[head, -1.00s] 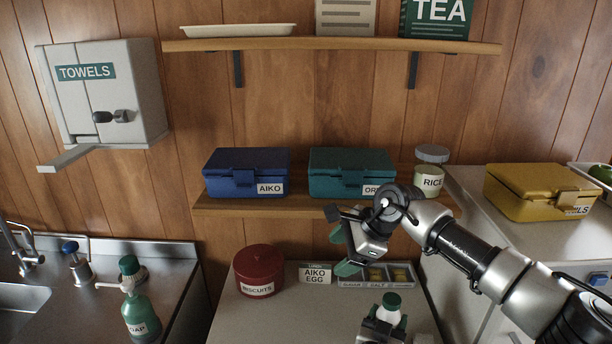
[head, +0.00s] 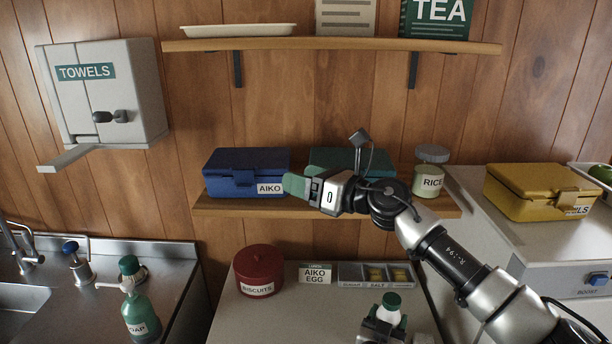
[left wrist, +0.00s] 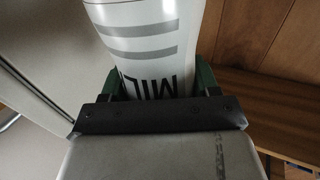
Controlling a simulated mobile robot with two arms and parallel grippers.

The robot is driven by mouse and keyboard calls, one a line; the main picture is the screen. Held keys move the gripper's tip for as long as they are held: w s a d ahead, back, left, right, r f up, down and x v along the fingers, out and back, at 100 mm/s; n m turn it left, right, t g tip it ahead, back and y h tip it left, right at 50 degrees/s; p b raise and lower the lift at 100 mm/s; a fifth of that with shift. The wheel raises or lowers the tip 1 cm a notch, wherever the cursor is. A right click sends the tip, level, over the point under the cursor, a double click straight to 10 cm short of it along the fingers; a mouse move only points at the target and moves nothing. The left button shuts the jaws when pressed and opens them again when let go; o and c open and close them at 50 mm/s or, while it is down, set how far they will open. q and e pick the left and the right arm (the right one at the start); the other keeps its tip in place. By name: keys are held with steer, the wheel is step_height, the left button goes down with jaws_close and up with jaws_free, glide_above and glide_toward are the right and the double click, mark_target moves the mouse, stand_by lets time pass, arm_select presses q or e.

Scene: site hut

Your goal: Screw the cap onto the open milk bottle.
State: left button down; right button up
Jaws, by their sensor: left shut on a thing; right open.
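I cannot tell how tightly the cap sits. My left gripper (head: 382,328) is shut around the bottle's body. The left wrist view shows the bottle (left wrist: 150,42), with bars and part of its lettering, between the green fingers of this gripper (left wrist: 158,85). My right gripper (head: 294,186) is open and empty, turned to the left in front of the shelf, up and left of the bottle and apart from it.
The blue box (head: 238,170) and teal box (head: 330,156) are on the lower shelf, close behind my right gripper. The counter's front left is clear.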

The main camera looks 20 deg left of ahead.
steer(key=shift+w+r+m+t, duration=0.1)
steer(key=shift+r+m+t, duration=0.2)
arm_select(q)
steer(key=shift+c, duration=0.9)
jaws_free()
steer(key=s+a+p, duration=0.1)
steer(key=s, duration=0.9)
steer(key=shift+s+a, duration=0.3)
arm_select(e)
steer(key=shift+r, duration=0.75)
